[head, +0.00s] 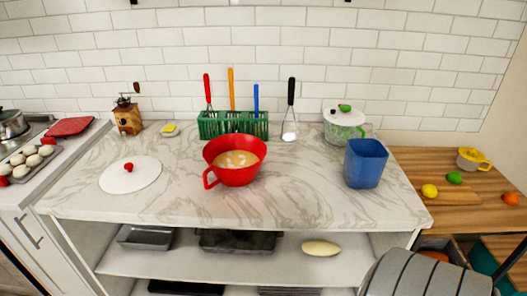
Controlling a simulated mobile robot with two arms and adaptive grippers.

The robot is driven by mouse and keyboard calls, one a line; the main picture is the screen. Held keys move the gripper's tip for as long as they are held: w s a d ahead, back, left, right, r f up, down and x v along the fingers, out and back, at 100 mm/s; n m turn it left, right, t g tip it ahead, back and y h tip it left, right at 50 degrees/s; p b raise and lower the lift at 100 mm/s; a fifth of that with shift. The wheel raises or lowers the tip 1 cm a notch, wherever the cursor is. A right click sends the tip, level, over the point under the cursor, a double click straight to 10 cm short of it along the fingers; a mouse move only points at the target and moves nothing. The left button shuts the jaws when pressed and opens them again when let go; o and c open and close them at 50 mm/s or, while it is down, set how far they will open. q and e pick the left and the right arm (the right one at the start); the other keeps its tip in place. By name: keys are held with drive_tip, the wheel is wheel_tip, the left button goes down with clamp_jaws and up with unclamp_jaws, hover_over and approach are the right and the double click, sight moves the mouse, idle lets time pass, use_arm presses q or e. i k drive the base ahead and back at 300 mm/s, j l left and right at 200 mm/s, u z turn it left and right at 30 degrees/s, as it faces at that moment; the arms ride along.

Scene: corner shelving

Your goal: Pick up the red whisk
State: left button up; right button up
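A utensil with a red handle (207,89) stands nearly upright at the left end of a green slatted holder (250,133) at the back of the marble counter. It fits the red whisk, but its lower end is mostly hidden by the holder, so I cannot make out its head. An orange-handled utensil (231,89) and a blue-handled one (256,98) stand in the same holder. A black-handled utensil with a pale head (290,112) is upright to the right, apart from the holder. Neither of my grippers is in view.
A red bowl with a handle (233,172) stands in front of the holder. A blue container (365,163), a white-and-green lidded pot (344,126) and a wooden grinder (127,116) are also on the counter. A white lid (131,175) lies left. The front middle is clear.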

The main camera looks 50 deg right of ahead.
sight(206, 77)
drive_tip(key=z, duration=1.25)
